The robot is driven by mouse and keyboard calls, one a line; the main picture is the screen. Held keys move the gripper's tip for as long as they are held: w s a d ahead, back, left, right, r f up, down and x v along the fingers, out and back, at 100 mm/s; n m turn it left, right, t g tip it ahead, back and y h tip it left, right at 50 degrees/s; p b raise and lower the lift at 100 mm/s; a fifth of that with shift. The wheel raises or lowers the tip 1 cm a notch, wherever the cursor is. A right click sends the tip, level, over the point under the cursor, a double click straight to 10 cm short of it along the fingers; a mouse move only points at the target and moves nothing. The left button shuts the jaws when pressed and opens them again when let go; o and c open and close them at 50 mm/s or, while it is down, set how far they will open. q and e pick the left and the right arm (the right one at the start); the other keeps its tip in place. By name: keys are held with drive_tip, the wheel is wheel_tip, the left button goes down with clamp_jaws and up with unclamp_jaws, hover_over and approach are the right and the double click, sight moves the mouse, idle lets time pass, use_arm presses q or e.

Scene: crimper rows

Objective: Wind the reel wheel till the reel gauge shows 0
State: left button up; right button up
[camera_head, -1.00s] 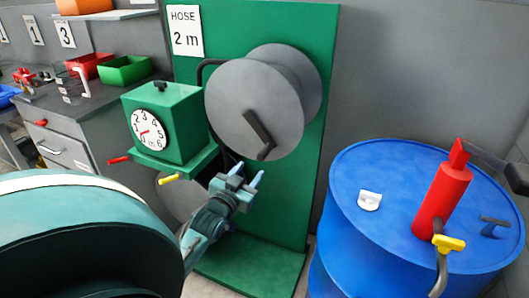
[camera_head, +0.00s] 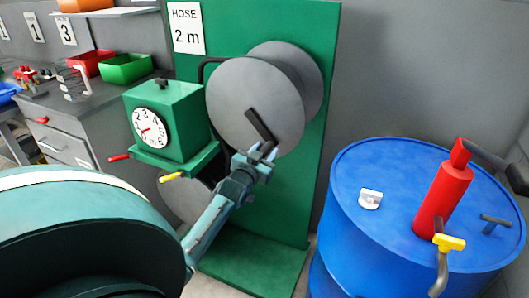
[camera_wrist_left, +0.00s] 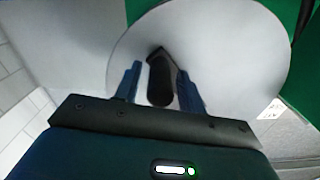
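The reel wheel (camera_head: 235,100) is a grey disc on a green upright panel, with a dark crank handle (camera_head: 257,123) slanting down right from near its middle. The reel gauge (camera_head: 149,128) is a white dial on a green box to the left; its red needle points to the lower left, and the exact reading is too small to tell. My left gripper (camera_head: 263,152) is at the crank's lower end. In the left wrist view the open fingers (camera_wrist_left: 158,80) stand either side of the dark handle (camera_wrist_left: 161,82), with gaps visible. My right gripper is out of view.
A blue drum (camera_head: 350,225) with a red cylinder (camera_head: 443,203) and a yellow-handled tap (camera_head: 449,243) stands at the right. Red (camera_head: 119,158) and yellow (camera_head: 170,178) levers stick out below the gauge. A grey bench with bins (camera_head: 125,69) is at the left.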

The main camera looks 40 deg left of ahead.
use_arm(q)
clamp_jaws()
idle(0.4)
